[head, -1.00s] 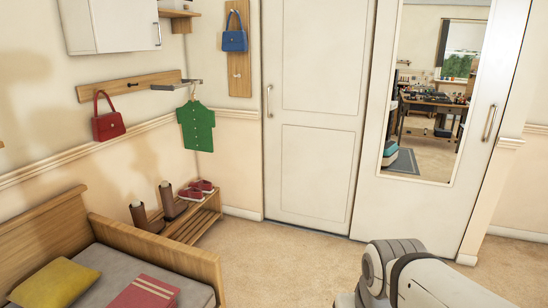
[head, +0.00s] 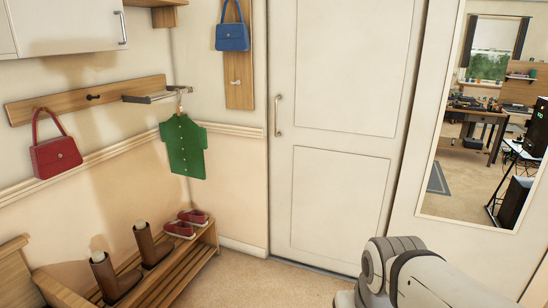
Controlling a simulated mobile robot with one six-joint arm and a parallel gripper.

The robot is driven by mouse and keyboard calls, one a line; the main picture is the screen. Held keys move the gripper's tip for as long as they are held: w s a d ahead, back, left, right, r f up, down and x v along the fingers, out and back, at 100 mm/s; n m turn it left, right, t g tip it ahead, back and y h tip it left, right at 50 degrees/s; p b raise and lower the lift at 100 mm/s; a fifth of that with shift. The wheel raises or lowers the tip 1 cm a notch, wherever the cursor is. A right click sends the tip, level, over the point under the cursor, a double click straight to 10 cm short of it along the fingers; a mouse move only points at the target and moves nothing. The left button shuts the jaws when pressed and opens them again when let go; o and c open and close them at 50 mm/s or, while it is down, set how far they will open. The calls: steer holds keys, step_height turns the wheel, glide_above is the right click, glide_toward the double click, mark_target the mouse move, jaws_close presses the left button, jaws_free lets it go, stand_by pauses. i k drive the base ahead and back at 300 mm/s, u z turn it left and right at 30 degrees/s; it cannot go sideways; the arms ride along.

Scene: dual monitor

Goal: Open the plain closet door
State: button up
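The plain closet door (head: 340,130) is a white panelled door in the middle of the head view. It looks shut. Its upright metal handle (head: 278,116) is on the door's left side. To its right is a white door with a tall mirror (head: 483,120). Part of my arm shows at the bottom right, in front of the lower right of the closet doors. My gripper is out of view.
A wooden shoe bench (head: 170,277) with brown boots and red shoes (head: 186,223) stands at the left wall. A green shirt (head: 183,147) and a red bag (head: 55,157) hang above. Carpet (head: 265,284) before the door is clear.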

mark_target(342, 74)
steer(key=i, duration=2.8)
steer(key=z, duration=2.9)
steer(key=k, duration=0.7)
steer(key=u, duration=1.7)
